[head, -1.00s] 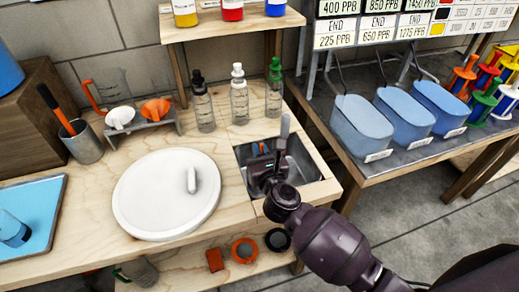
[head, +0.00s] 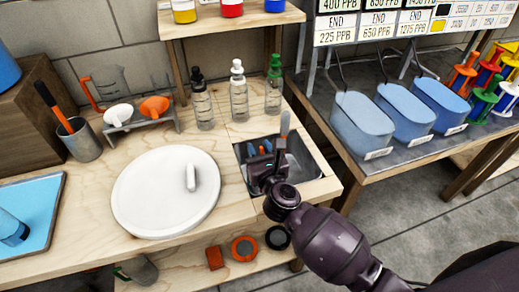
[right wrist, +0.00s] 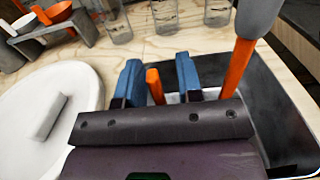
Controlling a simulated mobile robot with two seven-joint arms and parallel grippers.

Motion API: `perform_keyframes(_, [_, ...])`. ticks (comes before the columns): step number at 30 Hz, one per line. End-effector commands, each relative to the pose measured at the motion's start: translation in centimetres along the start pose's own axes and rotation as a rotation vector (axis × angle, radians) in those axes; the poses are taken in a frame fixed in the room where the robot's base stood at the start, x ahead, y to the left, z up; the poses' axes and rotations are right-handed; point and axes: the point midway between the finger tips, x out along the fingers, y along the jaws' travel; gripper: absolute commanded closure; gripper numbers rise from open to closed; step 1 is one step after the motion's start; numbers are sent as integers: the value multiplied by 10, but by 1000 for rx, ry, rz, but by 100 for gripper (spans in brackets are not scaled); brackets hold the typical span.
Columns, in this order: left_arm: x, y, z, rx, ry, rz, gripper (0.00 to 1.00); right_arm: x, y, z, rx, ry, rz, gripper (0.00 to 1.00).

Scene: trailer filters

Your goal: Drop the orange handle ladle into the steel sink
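The steel sink (head: 305,163) is set into the right end of the wooden counter. My right gripper (head: 262,151) reaches over its left part, fingers pointing away. In the right wrist view its two blue fingers (right wrist: 158,82) stand apart, with an upright orange handle (right wrist: 154,86) between them. A gap shows on the handle's right, so the grip looks open. The ladle's bowl is hidden behind the gripper. A second orange shaft with a grey top (right wrist: 240,65) stands in the sink to the right; its grey top shows in the head view (head: 285,122). My left gripper is not in view.
A round white lid (head: 160,205) lies left of the sink. Several bottles (head: 239,95) stand behind it. A metal cup (head: 80,140) with an orange tool and a blue tray (head: 35,205) are at the left. Blue bins (head: 362,125) stand on the right table.

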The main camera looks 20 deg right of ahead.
Motion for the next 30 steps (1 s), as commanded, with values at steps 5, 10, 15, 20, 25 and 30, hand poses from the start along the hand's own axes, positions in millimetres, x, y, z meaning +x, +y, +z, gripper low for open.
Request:
perform_keyframes(5, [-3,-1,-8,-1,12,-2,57,-11,0,10,1,-1,0,67])
perform_keyframes(10, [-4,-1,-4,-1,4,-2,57,-40,0,9,2,1,-1,67])
perform_keyframes(15, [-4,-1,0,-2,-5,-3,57,-70,0,9,1,1,0,67])
perform_keyframes(20, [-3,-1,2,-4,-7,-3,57,-94,0,9,1,1,0,67])
perform_keyframes(25, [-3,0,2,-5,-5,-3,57,-112,0,8,1,1,0,67])
perform_keyframes(30, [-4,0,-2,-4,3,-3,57,-120,0,10,0,-2,0,67])
